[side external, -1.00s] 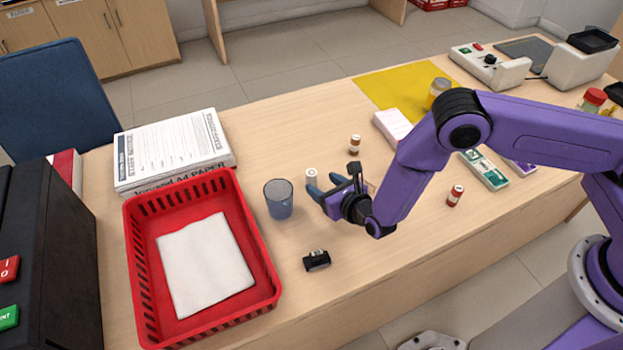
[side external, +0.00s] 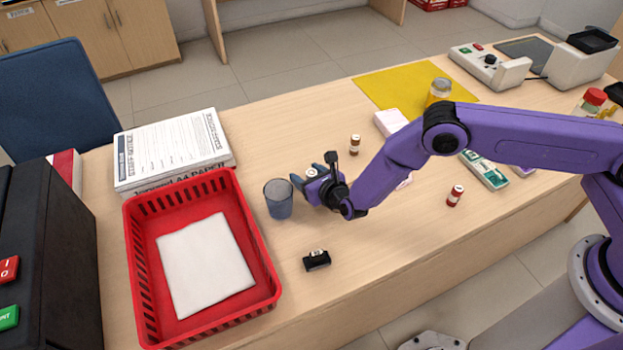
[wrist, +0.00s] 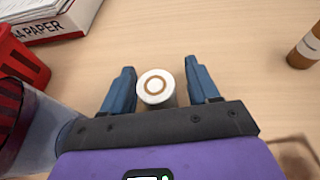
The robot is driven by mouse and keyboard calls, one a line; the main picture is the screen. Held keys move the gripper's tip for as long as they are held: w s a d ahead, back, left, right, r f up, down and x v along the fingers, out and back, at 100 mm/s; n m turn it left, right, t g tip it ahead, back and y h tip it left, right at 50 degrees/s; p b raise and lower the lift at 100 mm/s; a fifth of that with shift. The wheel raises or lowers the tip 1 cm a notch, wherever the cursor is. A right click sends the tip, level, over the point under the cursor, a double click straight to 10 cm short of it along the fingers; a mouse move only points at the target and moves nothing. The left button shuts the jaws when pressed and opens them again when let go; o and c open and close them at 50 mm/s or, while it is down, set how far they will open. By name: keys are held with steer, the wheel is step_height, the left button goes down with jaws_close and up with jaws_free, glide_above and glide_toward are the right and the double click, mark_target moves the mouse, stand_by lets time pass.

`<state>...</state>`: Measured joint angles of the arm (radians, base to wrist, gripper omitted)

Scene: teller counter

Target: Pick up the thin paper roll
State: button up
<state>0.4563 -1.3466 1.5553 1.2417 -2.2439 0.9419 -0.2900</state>
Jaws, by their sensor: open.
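The thin paper roll (side external: 311,173) stands upright on the counter, white with a brown ring on its top end. In the wrist view the roll (wrist: 156,88) is between the two blue fingers of my gripper (wrist: 160,72), with a small gap visible on each side. My gripper (side external: 313,171) is open and low over the counter, its fingers on either side of the roll. Its purple body and the fingers hide the lower part of the roll in the side view.
A clear blue-grey cup (side external: 279,199) stands close left of my gripper. A red basket (side external: 133,252) with white paper is further left. A brown bottle (side external: 355,145), a red bottle (side external: 455,195) and a black item (side external: 317,260) stand nearby.

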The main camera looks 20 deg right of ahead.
steer(key=c, duration=1)
steer(key=shift+r, duration=0.1)
